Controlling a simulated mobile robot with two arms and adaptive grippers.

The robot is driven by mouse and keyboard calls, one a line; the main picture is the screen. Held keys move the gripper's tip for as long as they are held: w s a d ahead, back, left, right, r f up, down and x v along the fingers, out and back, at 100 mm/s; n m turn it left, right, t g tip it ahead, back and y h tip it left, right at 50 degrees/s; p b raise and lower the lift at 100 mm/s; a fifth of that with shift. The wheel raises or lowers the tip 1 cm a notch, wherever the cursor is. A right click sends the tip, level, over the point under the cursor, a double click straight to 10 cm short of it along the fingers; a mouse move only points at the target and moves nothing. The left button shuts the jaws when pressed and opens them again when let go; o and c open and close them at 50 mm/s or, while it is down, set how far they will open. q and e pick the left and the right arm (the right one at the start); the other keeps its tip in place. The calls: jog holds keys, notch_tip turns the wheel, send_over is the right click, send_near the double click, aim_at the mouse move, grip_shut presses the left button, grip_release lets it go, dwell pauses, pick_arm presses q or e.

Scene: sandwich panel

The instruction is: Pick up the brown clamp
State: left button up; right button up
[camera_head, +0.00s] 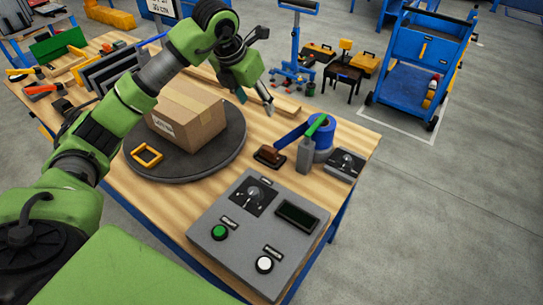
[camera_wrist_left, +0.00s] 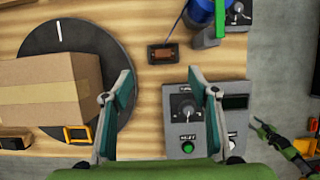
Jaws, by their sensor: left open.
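The brown clamp (camera_head: 269,155) is a small brown block on a dark base. It lies on the wooden bench, right of the round grey turntable and behind the grey control panel. In the left wrist view the clamp (camera_wrist_left: 167,54) shows near the top centre, just beyond the gap between the fingertips. My left gripper (camera_head: 255,97) is above the bench, beyond the cardboard box. Its fingers are spread and empty, and in its wrist view the gripper (camera_wrist_left: 160,73) frames bare wood. A green and black part at the wrist view's right edge appears to be my right gripper (camera_wrist_left: 285,143); its fingers are unclear.
The cardboard box (camera_head: 188,115) and a yellow square frame (camera_head: 147,155) sit on the turntable (camera_head: 190,168). A blue tape roll (camera_head: 322,139) and a green-handled grey tool (camera_head: 306,153) stand right of the clamp. The control panel (camera_head: 232,253) is in front.

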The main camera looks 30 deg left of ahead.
pick_arm(q)
notch_tip(320, 180, down, 4)
jog(key=b, duration=0.7)
send_near(270, 149)
jog(key=p+x, duration=0.3)
jog(key=x, duration=0.5)
jog(key=shift+f, duration=0.1)
jog(key=shift+w+f, duration=0.1)
jog(key=shift+f, duration=0.25)
jog(key=shift+r, duration=0.1)
jog(key=c, duration=1.2)
pick_arm(e)
notch_tip(270, 149, down, 5)
jog(key=shift+s+r, duration=0.15)
jog(key=shift+r, duration=0.05)
